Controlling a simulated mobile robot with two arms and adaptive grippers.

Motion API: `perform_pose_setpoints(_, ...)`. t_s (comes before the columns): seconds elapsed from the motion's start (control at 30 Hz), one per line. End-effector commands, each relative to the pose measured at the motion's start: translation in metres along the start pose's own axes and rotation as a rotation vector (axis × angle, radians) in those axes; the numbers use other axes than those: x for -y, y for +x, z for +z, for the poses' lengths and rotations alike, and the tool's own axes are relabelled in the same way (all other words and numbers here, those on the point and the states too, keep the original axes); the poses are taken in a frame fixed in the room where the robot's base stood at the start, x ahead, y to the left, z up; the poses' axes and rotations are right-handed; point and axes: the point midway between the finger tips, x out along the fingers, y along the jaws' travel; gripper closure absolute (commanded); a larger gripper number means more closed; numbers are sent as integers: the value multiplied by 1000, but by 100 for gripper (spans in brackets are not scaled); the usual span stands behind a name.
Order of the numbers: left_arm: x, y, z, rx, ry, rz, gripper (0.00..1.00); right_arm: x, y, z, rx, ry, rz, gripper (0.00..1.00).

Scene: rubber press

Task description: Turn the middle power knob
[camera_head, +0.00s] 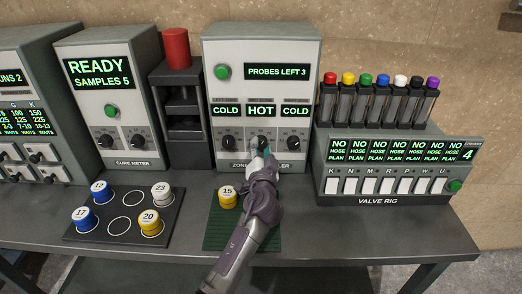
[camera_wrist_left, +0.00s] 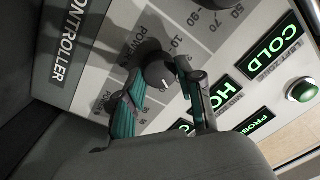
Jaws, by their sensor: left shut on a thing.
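The zone controller (camera_head: 262,50) is a light box at the back centre of the bench. Its three displays read COLD, HOT and COLD. The middle power knob (camera_wrist_left: 157,73) is round and black with a white mark, below the HOT display (camera_head: 261,111). My left gripper (camera_head: 260,149) is at the front panel, its fingers either side of this knob and closed on it. In the left wrist view the teal-padded fingers flank the knob, with the HOT display (camera_wrist_left: 229,93) beyond. The left knob (camera_head: 228,139) shows beside my gripper. My right gripper is not in view.
A yellow puck marked 15 (camera_head: 228,198) sits on a green mat (camera_head: 214,236) before the controller. The press with a red top (camera_head: 176,48) and the cure meter (camera_head: 108,90) stand left. The valve rig (camera_head: 395,160) stands right. A puck tray (camera_head: 105,233) lies front left.

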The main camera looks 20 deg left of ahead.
Motion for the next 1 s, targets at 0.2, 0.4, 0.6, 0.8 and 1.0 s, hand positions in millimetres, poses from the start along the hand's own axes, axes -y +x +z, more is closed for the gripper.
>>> perform_pose_setpoints(0.2, 0, 0, 0, -12, 207, -3, 98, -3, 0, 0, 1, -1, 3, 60)
perform_pose_setpoints(0.4, 0, 0, 0, -22, 397, -4, 98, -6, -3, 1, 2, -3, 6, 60)
perform_pose_setpoints(0.6, 0, 0, 0, -32, 587, -6, 98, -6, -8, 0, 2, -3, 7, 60)
perform_pose_setpoints(0.8, 1, 0, 0, -42, 769, -9, 98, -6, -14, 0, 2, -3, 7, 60)
perform_pose_setpoints(1.0, 1, 0, 0, -50, 921, -10, 98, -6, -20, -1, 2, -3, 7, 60)
